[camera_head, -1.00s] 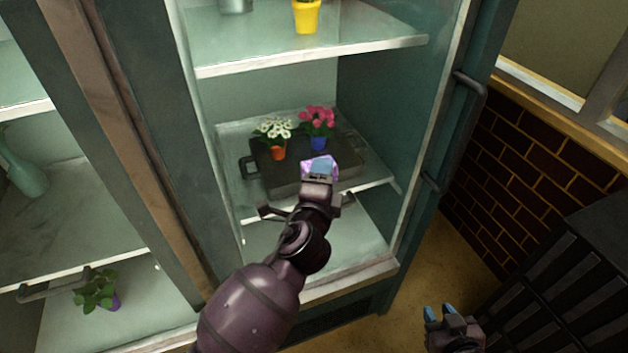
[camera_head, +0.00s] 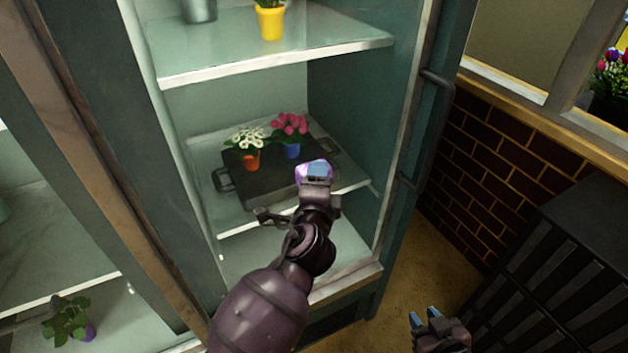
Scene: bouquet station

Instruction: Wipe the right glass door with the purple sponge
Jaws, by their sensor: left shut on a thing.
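The right glass door (camera_head: 350,110) fills the middle of the head view, with a dark frame and a dark handle (camera_head: 432,130) on its right side. Shelves show through it. My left gripper (camera_head: 316,172) is shut on the purple sponge (camera_head: 302,172), which shows mostly at the gripper's left and top edges. The sponge is in front of the lower middle of the door; I cannot tell whether it touches the glass. My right gripper (camera_head: 424,318) is low at the right, empty, with its blue-tipped fingers apart.
Behind the glass, a dark tray (camera_head: 262,190) holds a white-flowered orange pot (camera_head: 250,160) and a pink-flowered blue pot (camera_head: 291,151). A yellow pot (camera_head: 270,24) stands on the upper shelf. A dark slatted rack (camera_head: 545,270) stands at the right by a brick wall (camera_head: 480,170).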

